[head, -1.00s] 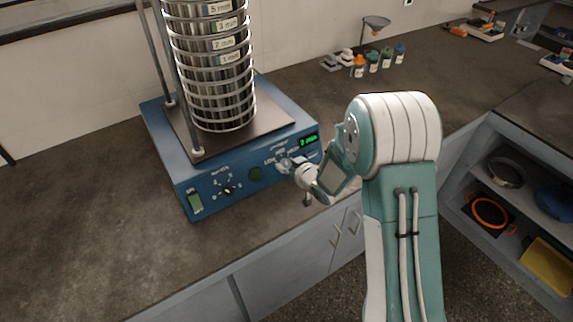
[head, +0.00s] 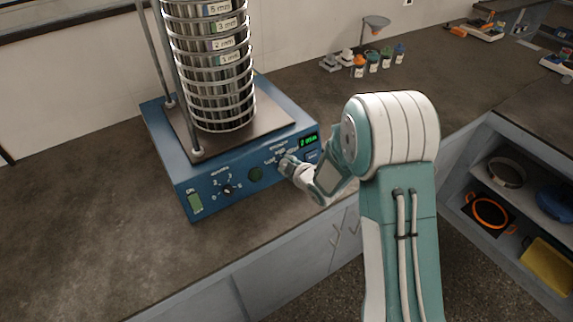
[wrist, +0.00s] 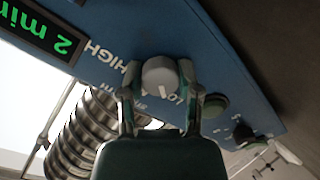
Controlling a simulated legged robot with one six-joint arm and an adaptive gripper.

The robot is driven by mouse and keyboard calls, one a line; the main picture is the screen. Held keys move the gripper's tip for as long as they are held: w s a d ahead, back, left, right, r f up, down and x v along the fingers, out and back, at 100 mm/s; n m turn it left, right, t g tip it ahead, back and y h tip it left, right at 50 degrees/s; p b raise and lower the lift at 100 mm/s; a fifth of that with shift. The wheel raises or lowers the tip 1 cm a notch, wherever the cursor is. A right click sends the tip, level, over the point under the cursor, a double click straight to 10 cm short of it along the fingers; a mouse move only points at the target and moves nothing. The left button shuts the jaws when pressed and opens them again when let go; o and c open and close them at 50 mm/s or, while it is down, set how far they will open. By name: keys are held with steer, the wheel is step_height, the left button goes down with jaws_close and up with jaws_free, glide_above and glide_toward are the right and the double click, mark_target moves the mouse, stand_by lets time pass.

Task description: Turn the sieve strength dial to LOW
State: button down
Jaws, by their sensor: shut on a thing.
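The blue sieve shaker (head: 215,205) stands on the dark counter with a tall stack of metal sieves (head: 210,65) on it. In the wrist view the light grey strength dial (wrist: 158,74) sits on its front panel, with HIGH printed at its left and LOW partly visible below right, some letters hidden by my finger. A short pale mark on the dial points down in the picture, to the LOW side. My gripper (wrist: 157,84) has a finger on each side of the dial and is shut on it. In the head view my gripper (head: 286,164) hides the dial.
A round green button (wrist: 214,105) and a black knob (wrist: 243,132) lie beside the dial on the panel. A green display (head: 308,140) is close to my gripper. Several small bottles (head: 372,64) stand far behind. The counter (head: 70,210) left of the shaker is clear.

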steer(key=shift+n, duration=0.6)
steer(key=shift+c, duration=1.5)
jaws_free()
steer(key=shift+a, duration=0.15)
steer(key=v, duration=1.2)
steer(key=shift+a+f, duration=0.1)
